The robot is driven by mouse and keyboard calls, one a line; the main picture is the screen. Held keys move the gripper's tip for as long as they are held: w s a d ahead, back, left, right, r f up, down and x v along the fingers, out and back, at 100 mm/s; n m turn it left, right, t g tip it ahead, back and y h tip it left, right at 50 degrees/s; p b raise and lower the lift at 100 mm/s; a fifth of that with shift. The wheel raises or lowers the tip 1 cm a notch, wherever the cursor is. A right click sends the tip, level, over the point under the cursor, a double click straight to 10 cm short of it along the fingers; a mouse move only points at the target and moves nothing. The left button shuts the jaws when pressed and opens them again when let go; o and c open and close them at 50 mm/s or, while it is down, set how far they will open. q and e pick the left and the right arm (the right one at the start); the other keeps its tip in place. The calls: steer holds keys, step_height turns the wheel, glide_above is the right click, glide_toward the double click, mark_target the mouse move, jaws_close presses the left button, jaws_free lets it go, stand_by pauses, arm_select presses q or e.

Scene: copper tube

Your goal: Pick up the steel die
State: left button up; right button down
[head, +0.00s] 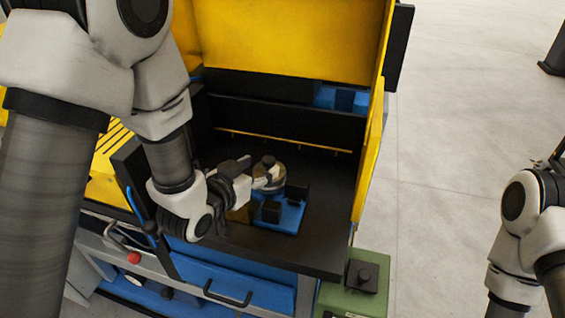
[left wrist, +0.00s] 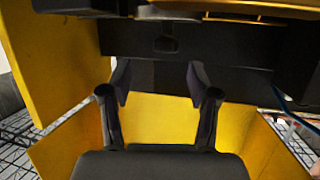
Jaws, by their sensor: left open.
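A round, metallic piece with a dark knob on top (head: 268,163) sits inside the yellow machine, behind a blue fixture (head: 289,217) that carries dark blocks. A dark grey block with a knob (head: 363,275) sits on a green case outside the machine at the lower right. I cannot tell for certain which of these is the steel die. My left gripper (head: 257,172) is open, with its fingertips close to the round piece and partly covering it. In the left wrist view, the open fingers (left wrist: 159,83) have nothing visible between them. My right gripper is not clearly in view.
The yellow machine walls (head: 371,125) enclose the left gripper at the back and right. A dark bed (head: 325,240) lies under the fixture. The green case (head: 345,300) stands beside a blue drawer (head: 235,280). Open grey floor (head: 460,110) lies to the right.

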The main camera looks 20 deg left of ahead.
mark_target(267, 160)
arm_select(q)
steer(key=shift+w+a+f+p, duration=0.1)
steer(key=shift+w+a+p, duration=0.15)
steer(key=shift+w+p, duration=0.5)
steer(key=x, duration=0.4)
steer(key=shift+d+f, duration=0.1)
steer(key=shift+f, duration=0.25)
steer(key=shift+s+r, duration=0.2)
steer(key=shift+s, duration=0.1)
steer(key=shift+c, duration=0.7)
steer(key=shift+w, duration=0.1)
jaws_close()
arm_select(e)
steer(key=r, duration=0.1)
steer(key=s+r, duration=0.1)
steer(key=shift+a+r, duration=0.2)
steer(key=shift+r, duration=0.1)
